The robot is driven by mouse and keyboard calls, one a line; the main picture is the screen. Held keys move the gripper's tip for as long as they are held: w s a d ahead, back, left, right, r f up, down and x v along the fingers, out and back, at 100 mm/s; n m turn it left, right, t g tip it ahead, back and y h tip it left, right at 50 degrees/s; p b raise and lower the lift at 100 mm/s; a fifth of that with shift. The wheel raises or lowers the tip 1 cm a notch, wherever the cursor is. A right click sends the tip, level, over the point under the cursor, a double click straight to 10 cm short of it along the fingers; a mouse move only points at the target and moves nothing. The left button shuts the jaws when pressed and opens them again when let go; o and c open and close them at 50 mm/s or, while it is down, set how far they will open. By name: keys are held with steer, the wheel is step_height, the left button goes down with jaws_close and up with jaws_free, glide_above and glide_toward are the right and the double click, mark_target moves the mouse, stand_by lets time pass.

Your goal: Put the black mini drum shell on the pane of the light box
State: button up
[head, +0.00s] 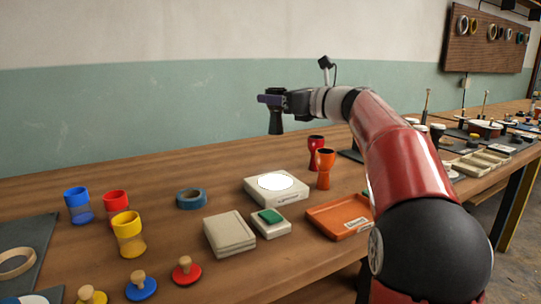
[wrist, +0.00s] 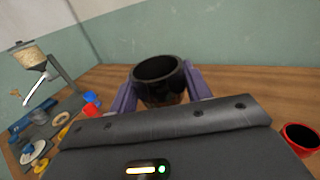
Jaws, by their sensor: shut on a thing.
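The black mini drum shell (head: 275,122) is a small black goblet shape, held upright in the air in the head view. My gripper (head: 272,99) is shut on it near its upper part. In the wrist view the shell (wrist: 159,83) sits between the purple fingers of my gripper (wrist: 160,92), its open rim facing the camera.
Red (head: 316,150) and orange (head: 325,167) goblets stand just behind and right of the light box. A blue tape roll (head: 191,198) lies to its left. A grey box (head: 230,234), a green-topped block (head: 271,221) and an orange tray (head: 340,215) lie in front.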

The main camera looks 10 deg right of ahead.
step_height(320, 180, down, 13)
steer(key=shift+b, duration=1.15)
steer(key=shift+f, duration=0.15)
steer(key=o, duration=1)
steer(key=shift+s+d, duration=0.1)
steer(key=b+v, duration=0.1)
steer(key=v, duration=1)
steer(key=shift+s+d, duration=0.15)
steer(key=shift+s, duration=0.15)
